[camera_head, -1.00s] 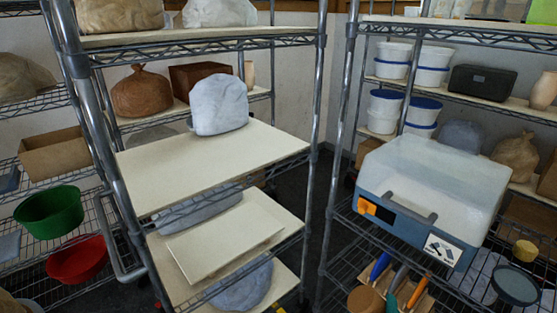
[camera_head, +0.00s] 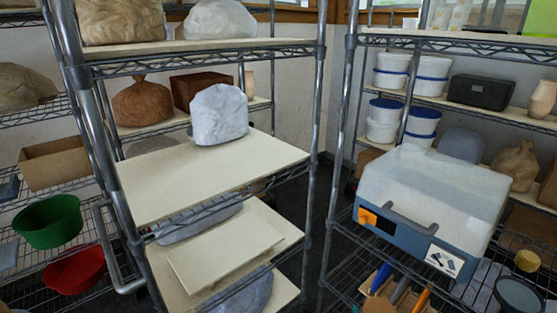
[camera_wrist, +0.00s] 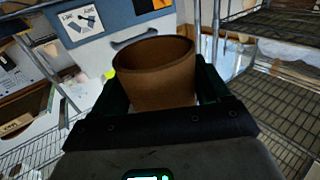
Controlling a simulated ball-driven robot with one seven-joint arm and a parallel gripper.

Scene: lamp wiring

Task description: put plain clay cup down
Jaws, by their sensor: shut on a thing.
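The plain clay cup (camera_wrist: 152,75) is brown, with its open rim toward the top of the wrist view. My gripper (camera_wrist: 160,92) is shut on it, with a dark finger at each side of the cup. The cup's lower part is hidden behind the gripper body. Neither the cup nor my gripper shows in the head view. In the head view a pale shelf board (camera_head: 165,185) on the wire rack has a bare front part, with a grey bagged lump (camera_head: 219,115) at its back.
A lower pale board (camera_head: 225,250) sits under the shelf. A blue and white case (camera_head: 430,195) stands on the right rack; it also shows behind the cup in the wrist view (camera_wrist: 90,25). Metal posts (camera_head: 318,150) flank the boards. Green (camera_head: 48,222) and red (camera_head: 75,270) bowls are at left.

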